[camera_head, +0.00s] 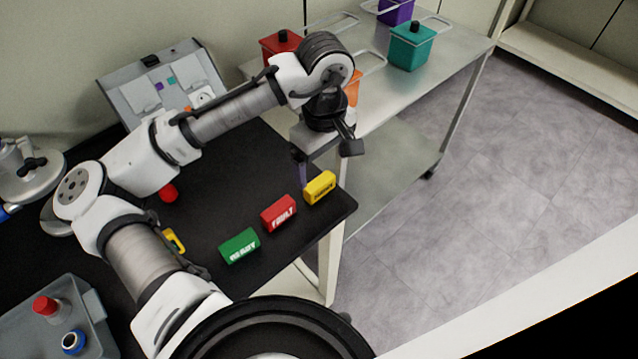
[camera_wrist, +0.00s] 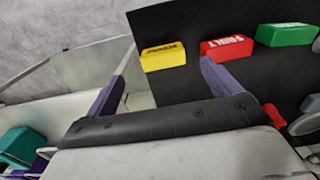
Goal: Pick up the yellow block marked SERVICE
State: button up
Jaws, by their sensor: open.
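The yellow block marked SERVICE (camera_head: 320,188) lies on the black table top near its right corner, at the end of a row. In the wrist view the yellow block (camera_wrist: 163,57) shows ahead of my open fingers, between their tips in the picture. My gripper (camera_head: 325,160) is open and empty, up near the yellow block in the head view. In the wrist view my gripper (camera_wrist: 166,66) has a purple finger on each side. The gap to the block cannot be judged exactly.
The red FAULT block (camera_head: 279,213) and green block (camera_head: 240,246) lie beside the yellow one. A metal cart (camera_head: 395,105) with coloured canisters stands behind. A grey tray (camera_head: 97,315) is at lower left. A grey control box (camera_head: 165,85) stands at the back.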

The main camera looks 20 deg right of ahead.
aim_at(319, 181)
jog(key=shift+w+a+f+p, duration=0.1)
jog(key=shift+a+f+p, duration=0.1)
jog(key=shift+f, duration=1.5)
jog(key=shift+w+a+f+p, duration=0.1)
jog(key=shift+f+p, duration=0.1)
jog(key=shift+f, duration=1.5)
jog(key=c, duration=1.1)
jog(key=shift+o, duration=0.2)
jog(key=shift+r, duration=0.15)
